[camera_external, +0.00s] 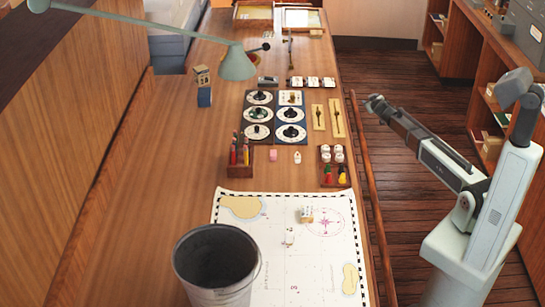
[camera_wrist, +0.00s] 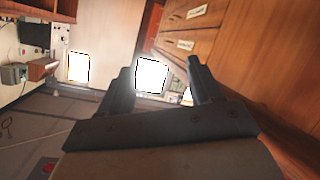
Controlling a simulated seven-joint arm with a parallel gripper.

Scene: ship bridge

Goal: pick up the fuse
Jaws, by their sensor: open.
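I cannot tell for sure which thing is the fuse. A wooden rack (camera_external: 325,176) at the right of the table also holds several white round-topped pieces, with red and yellow ones below. My gripper (camera_external: 374,103) is raised beside the table's right edge, apart from all of these. In the wrist view my gripper (camera_wrist: 161,80) is open, with nothing between its fingers. No fuse shows there.
A grey bucket (camera_external: 218,262) stands at the table's near end, partly over the chart (camera_external: 325,270). A small box (camera_external: 306,214) sits on the chart. A pen holder (camera_external: 241,160), dial panels (camera_external: 274,118) and a green lamp (camera_external: 236,64) stand on the table. A wooden rail (camera_external: 372,190) runs along the right edge.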

